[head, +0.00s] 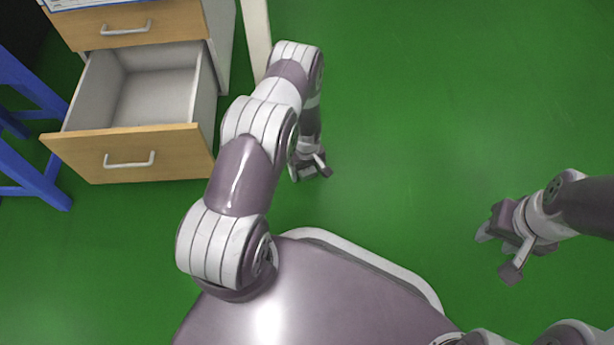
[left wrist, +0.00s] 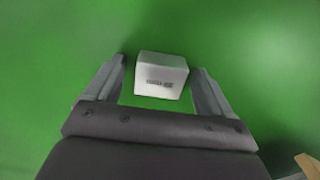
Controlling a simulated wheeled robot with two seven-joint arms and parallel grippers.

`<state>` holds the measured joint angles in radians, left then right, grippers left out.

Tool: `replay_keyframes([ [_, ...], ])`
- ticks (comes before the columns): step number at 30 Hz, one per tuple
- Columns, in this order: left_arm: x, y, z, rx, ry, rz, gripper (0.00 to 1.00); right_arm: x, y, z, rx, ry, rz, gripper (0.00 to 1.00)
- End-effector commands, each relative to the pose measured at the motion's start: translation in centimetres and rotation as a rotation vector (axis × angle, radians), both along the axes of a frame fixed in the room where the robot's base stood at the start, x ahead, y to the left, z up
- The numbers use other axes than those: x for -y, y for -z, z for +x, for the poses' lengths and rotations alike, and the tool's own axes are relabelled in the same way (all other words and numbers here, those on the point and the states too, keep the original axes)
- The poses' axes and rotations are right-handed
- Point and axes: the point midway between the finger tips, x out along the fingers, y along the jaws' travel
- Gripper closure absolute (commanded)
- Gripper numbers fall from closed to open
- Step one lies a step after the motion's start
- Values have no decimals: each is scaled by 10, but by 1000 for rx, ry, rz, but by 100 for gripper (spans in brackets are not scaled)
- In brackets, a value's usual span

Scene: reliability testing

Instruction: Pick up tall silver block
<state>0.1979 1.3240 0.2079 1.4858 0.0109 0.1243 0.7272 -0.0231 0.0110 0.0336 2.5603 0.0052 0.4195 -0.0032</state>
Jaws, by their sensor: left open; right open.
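A pale silver-white block (left wrist: 162,76) with small dark printing on one face shows in the left wrist view, against the green floor. It appears between the two fingers of my left gripper (left wrist: 160,68), with green gaps on both sides. I cannot tell how far below the fingertips it is. In the head view my left gripper (head: 310,174) hangs low over the floor, open, and the block is not visible there. My right gripper (head: 497,254) is open and empty at the right of the head view.
A cabinet with an open, empty drawer (head: 128,152) stands at upper left, close to my left arm. A blue frame (head: 30,140) is at the far left edge. The green floor (head: 440,110) between and beyond my grippers is clear.

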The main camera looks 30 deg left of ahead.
Motion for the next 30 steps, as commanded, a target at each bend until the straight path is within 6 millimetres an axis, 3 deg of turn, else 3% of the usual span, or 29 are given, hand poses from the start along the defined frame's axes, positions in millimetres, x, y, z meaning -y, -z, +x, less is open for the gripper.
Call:
replay_keyframes([
  [5,0,-2,1,1,0,0,20,0,-2,0,1,0,0,57],
  [9,0,-2,1,1,1,0,66,0,-2,0,1,0,0,57],
  [11,0,-2,1,1,1,0,82,0,-2,0,1,0,0,57],
  [22,0,-7,0,1,1,1,83,0,-7,0,1,0,0,57],
  [26,0,-26,1,2,1,1,83,0,-23,0,1,0,0,57],
  [30,0,-57,0,0,1,1,83,0,-50,0,1,0,0,57],
])
